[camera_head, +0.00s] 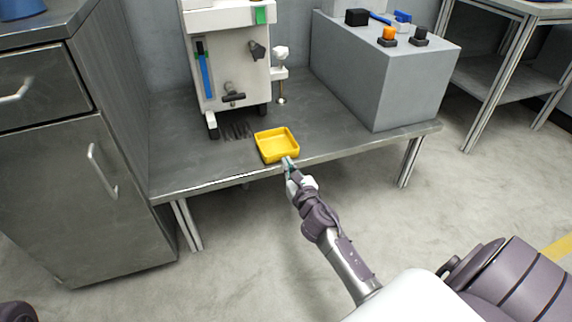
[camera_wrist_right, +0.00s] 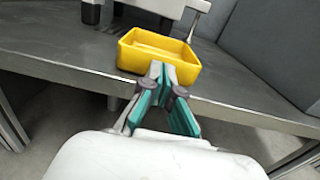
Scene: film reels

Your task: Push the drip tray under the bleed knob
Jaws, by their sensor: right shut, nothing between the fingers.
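The yellow drip tray (camera_head: 268,153) is a shallow open box lying on the grey metal bench near its front edge. It also shows in the right wrist view (camera_wrist_right: 130,58). My right gripper (camera_head: 288,161) is shut and empty, with its fingertips (camera_wrist_right: 160,68) at the tray's front wall; I cannot tell whether they touch it. The white machine (camera_head: 228,60) stands behind the tray. A white knob (camera_head: 280,53) sits on its right side, above a thin downward spout (camera_head: 281,98), behind and slightly right of the tray. I cannot be sure this is the bleed knob. My left gripper is not in view.
The bench (camera_head: 185,172) has bare surface between the tray and spout. Dark streaks (camera_head: 236,131) mark it left of the tray. A large grey box (camera_head: 375,85) with buttons stands right. A metal cabinet (camera_head: 75,170) stands left. The machine's black feet (camera_head: 212,131) rest behind the tray.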

